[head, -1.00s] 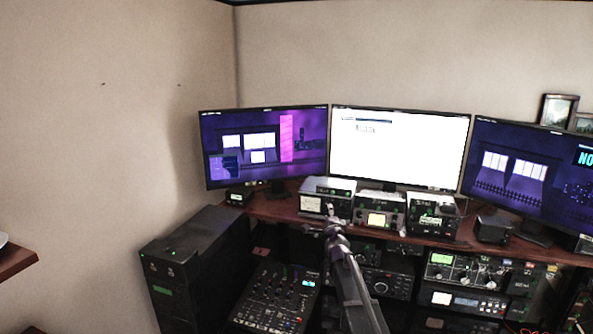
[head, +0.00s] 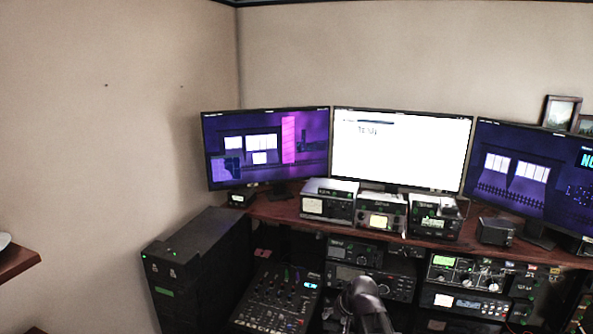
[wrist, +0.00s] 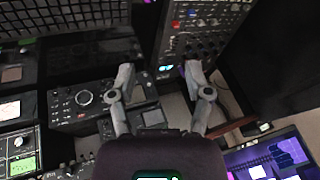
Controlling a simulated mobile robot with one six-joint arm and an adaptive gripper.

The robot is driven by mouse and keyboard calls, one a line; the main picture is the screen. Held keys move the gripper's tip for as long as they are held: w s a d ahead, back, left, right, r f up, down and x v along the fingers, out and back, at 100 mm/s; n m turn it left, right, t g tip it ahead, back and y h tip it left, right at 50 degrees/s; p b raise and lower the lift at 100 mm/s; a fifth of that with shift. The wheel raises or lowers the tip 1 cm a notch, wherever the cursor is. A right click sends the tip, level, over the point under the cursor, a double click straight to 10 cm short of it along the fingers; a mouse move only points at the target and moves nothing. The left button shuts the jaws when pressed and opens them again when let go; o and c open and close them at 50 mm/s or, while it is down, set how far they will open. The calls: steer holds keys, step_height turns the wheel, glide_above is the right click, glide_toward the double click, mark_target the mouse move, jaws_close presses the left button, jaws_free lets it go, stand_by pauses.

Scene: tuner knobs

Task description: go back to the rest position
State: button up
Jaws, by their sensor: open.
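My gripper shows in the wrist view (wrist: 157,78) with its two fingers spread apart and nothing between them. Behind the fingers are a radio with a large round knob (wrist: 85,98) and a mixer panel with many small knobs (wrist: 200,28). In the head view my arm shows as a dark rounded link at the bottom centre, in front of the radio gear, and the fingertips cannot be made out there. The tuner boxes (head: 327,205) stand in a row on the wooden desk (head: 275,211), apart from my arm.
Three monitors (head: 400,150) stand behind the tuner boxes. A black tower case (head: 195,258) stands at the left, with the mixer (head: 275,298) beside it. More rack radios (head: 465,270) fill the space under the desk at the right. A small wooden shelf (head: 18,262) juts in at the far left.

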steer(key=s+d+f+g+h, duration=0.1)
steer(key=s+d+g, duration=0.1)
steer(key=s, duration=0.4)
steer(key=s+d+f+n+g+h, duration=0.1)
steer(key=s+d+g+h, duration=0.1)
steer(key=s+d, duration=0.2)
steer(key=s, duration=0.2)
steer(key=shift+s+g, duration=0.3)
steer(key=shift+s, duration=0.05)
